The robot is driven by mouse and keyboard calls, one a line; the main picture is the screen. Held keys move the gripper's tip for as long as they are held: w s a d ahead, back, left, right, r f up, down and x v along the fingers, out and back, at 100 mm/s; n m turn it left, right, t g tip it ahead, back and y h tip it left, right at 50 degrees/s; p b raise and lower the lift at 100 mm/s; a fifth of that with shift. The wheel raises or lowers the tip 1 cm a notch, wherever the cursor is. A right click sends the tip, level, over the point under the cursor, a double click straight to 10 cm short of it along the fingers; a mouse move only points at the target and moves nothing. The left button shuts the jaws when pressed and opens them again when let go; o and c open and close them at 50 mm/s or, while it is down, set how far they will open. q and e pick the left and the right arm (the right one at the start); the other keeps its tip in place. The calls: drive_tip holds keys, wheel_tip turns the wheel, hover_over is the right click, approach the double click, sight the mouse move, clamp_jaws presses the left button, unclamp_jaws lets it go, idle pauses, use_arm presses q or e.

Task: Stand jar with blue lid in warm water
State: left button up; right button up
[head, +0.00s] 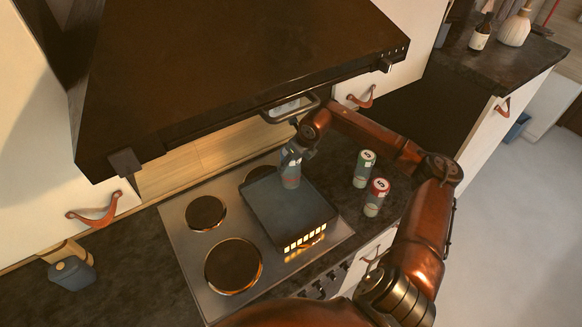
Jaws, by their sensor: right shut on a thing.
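My right gripper (292,159) is shut on a jar (291,181), with its fingers around the jar's upper part. The fingers hide the lid, so its colour is unclear. The jar is upright over the back part of a dark, square, shallow vessel (264,208) on the hob. I cannot tell whether the jar's base touches the vessel, and water is hard to make out on its dark surface. My left gripper is out of view.
A jar with a green lid (362,171) and a jar with a red lid (377,198) stand on the dark counter right of the hob (182,238). The large range hood (240,60) hangs close above my gripper. A dark grey container (72,273) is at far left.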

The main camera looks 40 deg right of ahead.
wheel_tip(320, 180, down, 2)
drive_tip(key=shift+f+p, duration=0.1)
drive_tip(key=shift+p, duration=0.2)
drive_tip(key=shift+d+f, duration=0.1)
drive_tip(key=shift+f, duration=0.1)
drive_tip(key=o, duration=1.8)
drive_tip(key=shift+s, duration=0.1)
drive_tip(key=shift+s+r, duration=0.1)
drive_tip(key=shift+r, duration=0.15)
drive_tip(key=b+v, duration=0.1)
drive_tip(key=v, duration=1)
drive_tip(key=shift+r+b, duration=0.3)
drive_tip(key=shift+b, duration=0.05)
